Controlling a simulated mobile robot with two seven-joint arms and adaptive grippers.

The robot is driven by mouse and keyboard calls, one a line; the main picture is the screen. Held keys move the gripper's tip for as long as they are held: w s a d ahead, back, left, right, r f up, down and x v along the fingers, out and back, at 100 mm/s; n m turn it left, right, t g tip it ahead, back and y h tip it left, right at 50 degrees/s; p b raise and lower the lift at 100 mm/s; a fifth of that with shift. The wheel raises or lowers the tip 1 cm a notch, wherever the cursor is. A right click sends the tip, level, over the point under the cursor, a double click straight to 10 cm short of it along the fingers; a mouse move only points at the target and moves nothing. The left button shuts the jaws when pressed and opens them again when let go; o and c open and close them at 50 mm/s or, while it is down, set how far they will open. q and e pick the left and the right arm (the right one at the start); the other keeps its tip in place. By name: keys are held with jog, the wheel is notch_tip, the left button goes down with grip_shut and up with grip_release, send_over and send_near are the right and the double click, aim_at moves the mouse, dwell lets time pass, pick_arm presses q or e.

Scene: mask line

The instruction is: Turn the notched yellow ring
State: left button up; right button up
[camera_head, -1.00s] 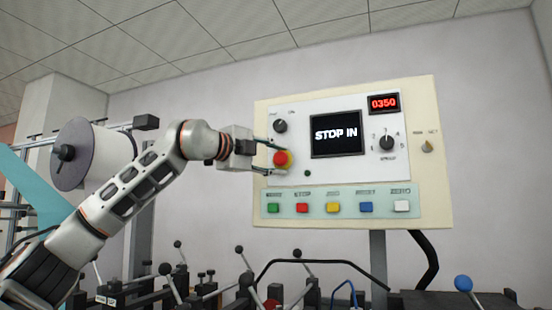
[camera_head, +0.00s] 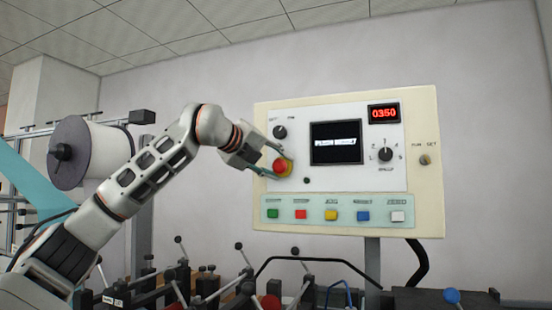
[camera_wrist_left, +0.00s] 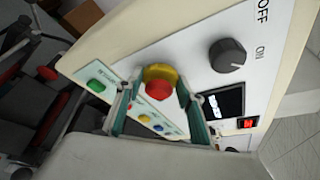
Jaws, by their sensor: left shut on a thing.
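The yellow ring (camera_head: 276,169) sits around a red mushroom button (camera_head: 282,166) on the left part of the cream control panel (camera_head: 430,200). The ring also shows in the left wrist view (camera_wrist_left: 160,71), with the red button (camera_wrist_left: 159,90) in front of it. My left gripper (camera_head: 278,162) is at the ring, its two thin greenish fingers on opposite sides, shut on it. In the left wrist view the fingers (camera_wrist_left: 158,100) flank the ring and button. I cannot make out the ring's notch. My right gripper is out of view.
A black selector knob (camera_head: 280,132) is just above the ring. A row of coloured buttons (camera_head: 332,215) runs below it. The panel has a screen (camera_head: 336,142) and a red display reading 0350 (camera_head: 384,113). Levers and black machine parts (camera_head: 270,290) fill the space below.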

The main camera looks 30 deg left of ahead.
pick_arm(q)
jog(key=shift+m, duration=0.3)
dwell(0.4)
